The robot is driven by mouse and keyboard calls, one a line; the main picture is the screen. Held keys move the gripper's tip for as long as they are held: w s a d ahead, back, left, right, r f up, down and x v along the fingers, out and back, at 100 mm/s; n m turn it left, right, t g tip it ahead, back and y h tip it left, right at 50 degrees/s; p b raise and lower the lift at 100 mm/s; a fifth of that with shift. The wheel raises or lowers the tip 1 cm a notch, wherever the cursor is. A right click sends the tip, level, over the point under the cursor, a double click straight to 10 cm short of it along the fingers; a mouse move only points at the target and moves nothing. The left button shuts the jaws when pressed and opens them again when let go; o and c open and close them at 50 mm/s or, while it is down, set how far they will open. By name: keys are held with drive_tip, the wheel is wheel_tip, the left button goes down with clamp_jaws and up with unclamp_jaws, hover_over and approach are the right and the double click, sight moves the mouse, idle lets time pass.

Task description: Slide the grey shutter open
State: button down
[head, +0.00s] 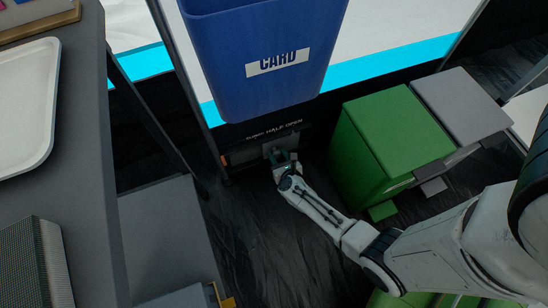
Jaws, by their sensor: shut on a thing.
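The grey shutter (272,145) shows as a small panel in a dark, low unit below the blue bin. My gripper (281,158) reaches down to it from the right and is shut on a part at the shutter's front, which looks like its handle. The fingers and wrist hide the gripped part and the lower shutter. Left of the shutter is a recess (242,155) with a brownish edge; I cannot tell how far it is open. A dark label (272,133) above ends in "HALF OPEN".
A blue bin marked CARD (262,92) hangs right above the shutter. A green bin (385,145) and a grey-topped bin (460,105) stand right of my arm. A dark counter with a white tray (25,105) is at left. The floor (250,230) below is clear.

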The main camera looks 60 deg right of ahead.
drive_tip(key=shift+s+d, duration=0.45)
drive_tip(key=shift+d, duration=0.15)
drive_tip(key=c, duration=0.7)
unclamp_jaws()
drive_tip(key=shift+d, duration=0.1)
drive_tip(key=p+v, duration=0.4)
drive_tip(key=v, duration=0.7)
drive_tip(key=shift+w, duration=0.15)
